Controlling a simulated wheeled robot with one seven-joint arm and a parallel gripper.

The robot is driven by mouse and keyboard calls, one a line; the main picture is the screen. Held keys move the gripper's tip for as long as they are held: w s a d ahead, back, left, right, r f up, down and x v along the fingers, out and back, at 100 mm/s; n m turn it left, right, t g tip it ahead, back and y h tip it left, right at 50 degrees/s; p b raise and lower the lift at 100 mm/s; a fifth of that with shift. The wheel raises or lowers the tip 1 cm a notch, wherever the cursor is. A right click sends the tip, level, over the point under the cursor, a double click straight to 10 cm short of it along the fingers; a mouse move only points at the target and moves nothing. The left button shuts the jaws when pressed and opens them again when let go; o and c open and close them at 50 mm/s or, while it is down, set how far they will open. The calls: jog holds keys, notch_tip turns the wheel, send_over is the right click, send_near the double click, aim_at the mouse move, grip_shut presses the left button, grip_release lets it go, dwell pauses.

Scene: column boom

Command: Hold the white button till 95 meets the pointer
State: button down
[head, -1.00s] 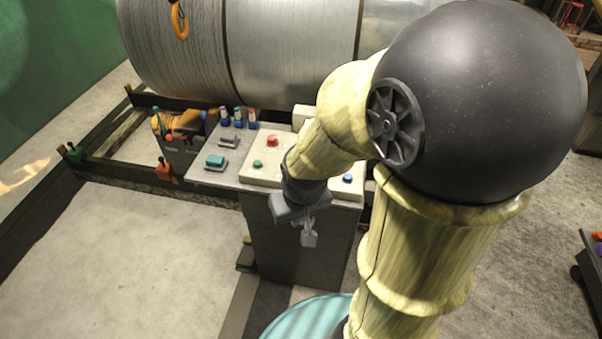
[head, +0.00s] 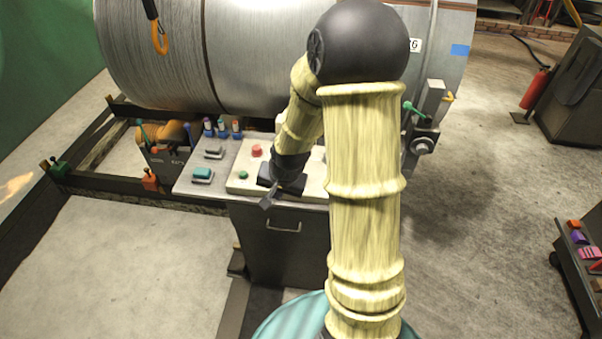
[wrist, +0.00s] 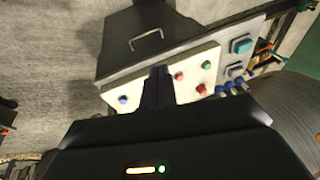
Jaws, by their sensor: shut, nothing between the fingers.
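The cream button panel (head: 240,186) sits on top of a grey cabinet, with a red button (head: 257,150) and a green button (head: 243,174) on its left part. In the wrist view the same panel (wrist: 140,96) shows a blue button (wrist: 123,99), two red ones and a green one. I cannot make out the white button; my arm and fingers cover part of the panel. My gripper (head: 267,200) is shut and empty, over the panel's front edge; its dark fingers (wrist: 157,85) reach over the panel's middle. No pointer or 95 is readable. A white number plate (head: 415,45) is partly hidden.
A large metal drum (head: 260,60) lies behind the cabinet. A bracket with a green lever (head: 412,108) is at right. Open floor lies left and right; a tool cart (head: 580,250) is far right.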

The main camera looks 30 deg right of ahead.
jog(key=w+d+f+m+t+p, duration=0.2)
jog(key=w+d+m+p, duration=0.1)
jog(key=w+d+m, duration=0.4)
jog(key=w+d+f+m+t+p, duration=0.2)
jog(key=w+d+m, duration=0.5)
jog(key=m, duration=0.4)
jog(key=shift+d+f+t+p, duration=0.2)
jog(key=shift+t+p, duration=0.5)
jog(key=shift+p, duration=0.45)
notch_tip(320, 180, down, 9)
jog(key=b, duration=0.6)
jog(key=shift+r, duration=0.15)
jog(key=shift+f+b, duration=0.4)
jog(key=shift+s+f+b, duration=0.1)
jog(key=shift+f+b, duration=0.3)
jog(key=shift+f, duration=0.1)
dwell(3.0)
